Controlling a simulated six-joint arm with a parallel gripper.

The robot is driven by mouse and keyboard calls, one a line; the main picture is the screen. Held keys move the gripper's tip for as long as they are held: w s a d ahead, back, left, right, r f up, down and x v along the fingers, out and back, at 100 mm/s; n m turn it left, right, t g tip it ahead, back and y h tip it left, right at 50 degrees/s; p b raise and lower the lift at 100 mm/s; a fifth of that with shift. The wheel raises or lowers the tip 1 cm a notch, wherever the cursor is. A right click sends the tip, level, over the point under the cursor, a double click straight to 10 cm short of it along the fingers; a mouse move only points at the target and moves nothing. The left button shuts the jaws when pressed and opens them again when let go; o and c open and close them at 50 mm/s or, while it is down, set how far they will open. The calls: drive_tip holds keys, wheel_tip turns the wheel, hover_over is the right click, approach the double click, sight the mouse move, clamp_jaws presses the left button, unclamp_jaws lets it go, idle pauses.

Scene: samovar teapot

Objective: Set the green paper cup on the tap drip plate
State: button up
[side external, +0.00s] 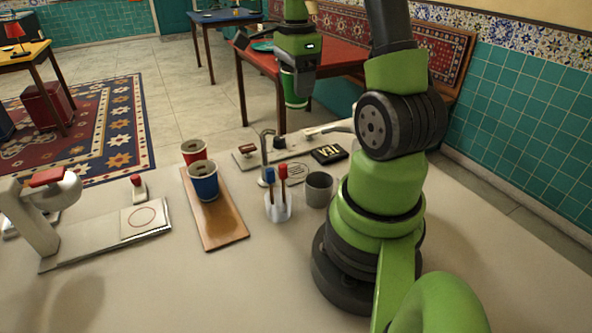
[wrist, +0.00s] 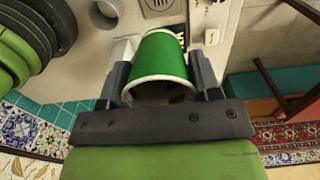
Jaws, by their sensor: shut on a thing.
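The green paper cup (wrist: 160,52) is between the two fingers of my gripper (wrist: 158,68) in the wrist view, its white rim toward the camera. In the side view the cup (side external: 294,90) hangs below my gripper (side external: 297,72), raised in the air over the far side of the counter. My gripper is shut on the cup. The tap drip plate (side external: 296,172), a pale plate with a dark slotted grille, lies on the counter by the tap (side external: 264,158). The cup is apart from it. The grille also shows at the top of the wrist view (wrist: 159,5).
A red cup (side external: 193,152) and a blue cup (side external: 204,184) stand on a wooden board (side external: 226,230). A clear holder (side external: 278,207) with red and blue sticks, a grey cup (side external: 319,190) and a black TEA box (side external: 329,154) stand close around the drip plate.

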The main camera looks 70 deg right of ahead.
hover_over(296, 170)
wheel_tip(296, 170, down, 17)
drive_tip(key=shift+r, duration=0.15)
idle(0.3)
drive_tip(key=o, duration=0.7)
drive_tip(key=shift+c, duration=0.2)
